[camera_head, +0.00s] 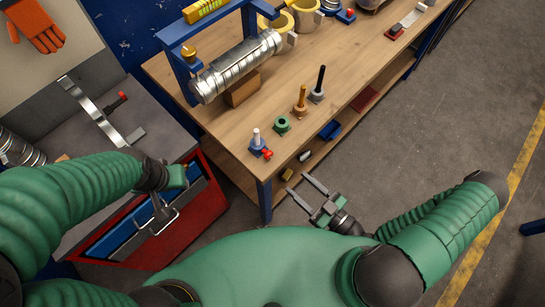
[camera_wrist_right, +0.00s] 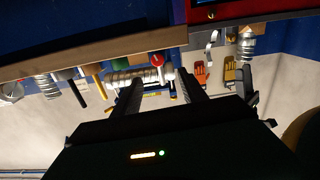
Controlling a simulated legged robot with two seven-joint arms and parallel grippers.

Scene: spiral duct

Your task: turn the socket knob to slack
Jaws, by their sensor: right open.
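Several small fixtures stand along the near end of the wooden bench (camera_head: 220,122); I cannot tell which is the socket knob. A white-topped post on a blue base with a red knob (camera_head: 257,143) is nearest the corner. Behind it stand a green ring-shaped socket (camera_head: 282,124), an orange-brown handle (camera_head: 300,101) and a black handle (camera_head: 318,84). My right gripper (camera_head: 298,183) is open and empty, beyond the bench's front edge and apart from the fixtures. In the right wrist view, its fingers (camera_wrist_right: 161,89) point toward a red round knob (camera_wrist_right: 156,59). My left gripper (camera_head: 162,208) is by the red cabinet, its jaws unclear.
A silver spiral duct (camera_head: 238,68) lies on the bench under a blue frame (camera_head: 178,70). The red cabinet (camera_head: 190,228) with blue drawers stands at the left. A lower shelf (camera_head: 310,160) holds small items.

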